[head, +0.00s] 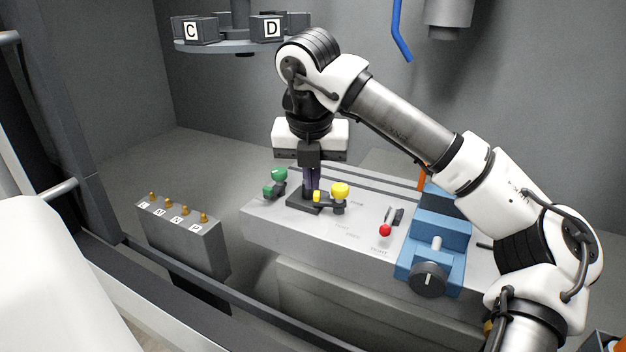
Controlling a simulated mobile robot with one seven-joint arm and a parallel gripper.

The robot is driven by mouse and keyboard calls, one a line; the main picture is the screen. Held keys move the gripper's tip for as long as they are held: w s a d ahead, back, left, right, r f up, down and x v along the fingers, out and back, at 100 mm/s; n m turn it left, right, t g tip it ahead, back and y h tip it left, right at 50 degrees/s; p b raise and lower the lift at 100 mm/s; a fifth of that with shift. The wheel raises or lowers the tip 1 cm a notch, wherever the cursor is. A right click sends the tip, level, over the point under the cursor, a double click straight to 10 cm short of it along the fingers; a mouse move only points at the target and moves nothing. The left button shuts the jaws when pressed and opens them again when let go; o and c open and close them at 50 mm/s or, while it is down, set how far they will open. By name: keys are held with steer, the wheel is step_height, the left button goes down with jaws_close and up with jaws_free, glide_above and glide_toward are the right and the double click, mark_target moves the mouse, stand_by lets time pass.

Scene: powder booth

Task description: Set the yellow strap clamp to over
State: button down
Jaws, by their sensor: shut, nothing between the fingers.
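The yellow strap clamp (340,191) is on the grey bench's top, near the middle of the head view. The tip lies by a dark block (306,202). My gripper (312,187) points down just left of the yellow knob, its dark fingers shut and empty. The fingertips are close to the block and the clamp's tip; whether they touch cannot be told.
A similar green clamp (276,182) stands left of my gripper. Right are a red-knobbed lever (385,230) and a blue vise (437,245). A grey box with brass pegs (184,240) stands left. A round carousel with lettered blocks (236,46) hangs above.

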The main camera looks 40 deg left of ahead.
steer(key=p, duration=0.2)
glide_above(314, 224)
steer(key=s+d, duration=0.2)
steer(key=x, duration=0.2)
steer(key=s+x, duration=0.1)
steer(key=x, duration=0.5)
steer(key=shift+s+d+f, duration=0.25)
steer(key=shift+s+d, duration=0.05)
steer(key=shift+w+a+r+p, duration=0.15)
steer(key=shift+w+a+p, duration=0.5)
steer(key=shift+w, duration=0.45)
steer(key=shift+w+a, duration=0.5)
steer(key=shift+w, duration=0.05)
